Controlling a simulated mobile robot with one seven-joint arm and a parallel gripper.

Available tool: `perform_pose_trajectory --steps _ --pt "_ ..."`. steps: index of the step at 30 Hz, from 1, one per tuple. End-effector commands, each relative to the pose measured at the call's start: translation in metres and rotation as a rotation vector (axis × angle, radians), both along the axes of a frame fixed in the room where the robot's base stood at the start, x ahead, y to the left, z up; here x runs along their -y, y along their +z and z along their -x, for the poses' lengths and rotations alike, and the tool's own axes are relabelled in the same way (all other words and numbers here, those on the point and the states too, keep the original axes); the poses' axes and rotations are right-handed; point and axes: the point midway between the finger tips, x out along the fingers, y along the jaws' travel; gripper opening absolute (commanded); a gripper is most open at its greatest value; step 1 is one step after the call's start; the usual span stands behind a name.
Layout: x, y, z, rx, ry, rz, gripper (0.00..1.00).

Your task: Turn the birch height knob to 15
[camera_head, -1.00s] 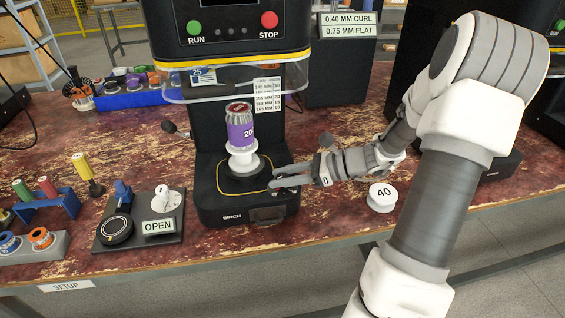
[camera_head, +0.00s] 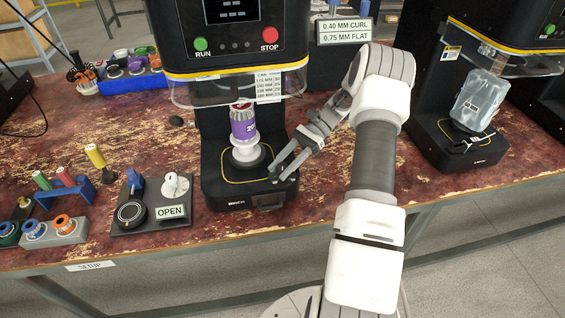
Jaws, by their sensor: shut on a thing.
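The birch seamer (camera_head: 222,140) stands at the centre, its name on the front of its black base. A purple can (camera_head: 243,126) marked 20 stands upright on its white chuck (camera_head: 246,150). My gripper (camera_head: 277,172) reaches in from the right and is at the right front corner of the base. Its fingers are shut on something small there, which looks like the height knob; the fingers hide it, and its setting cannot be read. A card of heights in MM with numbers (camera_head: 269,87) hangs beside the can; its print is too blurred to read surely.
A black panel (camera_head: 150,227) with an OPEN sign and a white knob (camera_head: 175,186) lies left of the seamer. Coloured rollers in a blue rack (camera_head: 66,192) stand farther left. Another seamer (camera_head: 460,150) with a bagged item stands right. My arm covers the bench right of the birch seamer.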

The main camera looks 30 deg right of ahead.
Motion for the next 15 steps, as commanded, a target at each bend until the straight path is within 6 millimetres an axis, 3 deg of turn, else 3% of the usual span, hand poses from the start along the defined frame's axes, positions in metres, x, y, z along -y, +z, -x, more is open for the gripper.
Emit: perform_pose_trajectory --steps 15 --pt "-0.0001 0.0001 0.0002 -0.001 0.222 -0.001 0.0"
